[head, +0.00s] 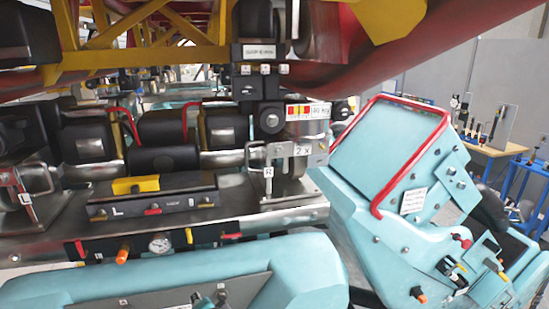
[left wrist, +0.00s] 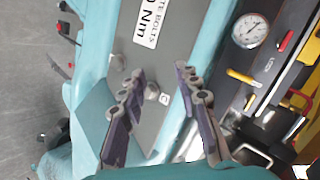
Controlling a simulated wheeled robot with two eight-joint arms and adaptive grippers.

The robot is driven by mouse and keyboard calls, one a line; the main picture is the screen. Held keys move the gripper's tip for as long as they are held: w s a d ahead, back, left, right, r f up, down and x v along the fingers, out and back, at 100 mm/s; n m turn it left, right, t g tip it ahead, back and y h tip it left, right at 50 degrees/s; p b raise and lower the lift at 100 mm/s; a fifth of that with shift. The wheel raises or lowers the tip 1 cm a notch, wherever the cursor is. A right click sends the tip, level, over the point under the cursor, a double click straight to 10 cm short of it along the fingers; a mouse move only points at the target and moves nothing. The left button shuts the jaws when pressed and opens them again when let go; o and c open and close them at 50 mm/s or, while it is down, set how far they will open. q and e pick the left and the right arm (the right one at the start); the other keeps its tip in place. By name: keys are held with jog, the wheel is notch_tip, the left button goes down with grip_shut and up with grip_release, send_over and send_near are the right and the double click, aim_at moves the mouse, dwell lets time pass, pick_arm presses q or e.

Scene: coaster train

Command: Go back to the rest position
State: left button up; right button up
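My left gripper (left wrist: 160,76) shows in the left wrist view. Its two dark purple-grey fingers are spread apart with nothing between them. They are over or in front of a grey plate (left wrist: 172,45) with a white torque label and bolt heads, set in a light teal body (left wrist: 92,60). I cannot tell how close the fingertips are to the plate. In the head view neither gripper shows. There the teal body (head: 240,262) lies along the bottom, with a grey bolted plate (head: 165,292) on it.
A teal panelled unit with a red tube frame (head: 372,185) stands at the right. A metal bogie with a gauge (head: 160,245), yellow and red handles, and black wheels fills the middle. Red and yellow track (head: 130,45) hangs overhead. A workbench (head: 485,150) stands far right.

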pick_arm(q)
jog(key=s+f+n+g+h, duration=0.3)
jog(key=s+f+n+h, duration=0.35)
jog(key=s, duration=0.65)
notch_tip(320, 180, down, 25)
jog(key=n+y+b, duration=0.1)
jog(key=b, duration=2.3)
jog(key=shift+w+a+t+b, duration=0.15)
jog(key=shift+w+t+b, duration=0.05)
jog(key=shift+t+b, duration=0.1)
